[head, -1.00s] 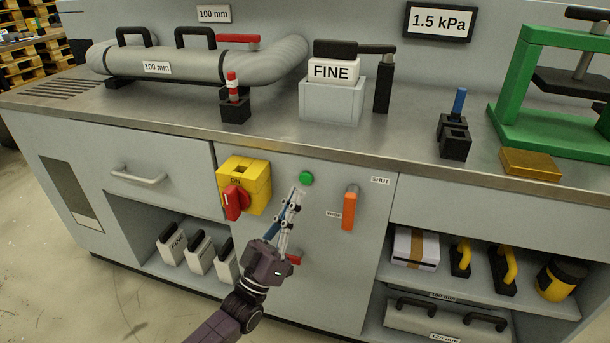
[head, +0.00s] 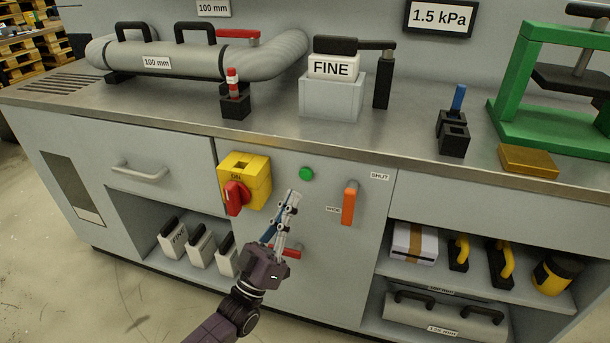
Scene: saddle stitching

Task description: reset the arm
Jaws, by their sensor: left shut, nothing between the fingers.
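My left gripper (head: 292,199) is shut and empty. It points up in front of the cabinet's middle panel (head: 330,245), just below the green button (head: 306,174) and apart from it. The yellow switch box (head: 245,178) with its red knob (head: 235,198) is to the left of the fingers. An orange handle (head: 349,203) hangs to the right, near a label reading SHUT (head: 380,176). A red handle (head: 290,253) is partly hidden behind my gripper. My right gripper is not in view.
The counter above holds a grey pipe (head: 180,60), a FINE block (head: 334,67) in a grey holder (head: 330,98) and a green press (head: 550,130). Open shelves below hold several FINE-type blocks (head: 198,245) at left and a white box (head: 414,243) at right.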

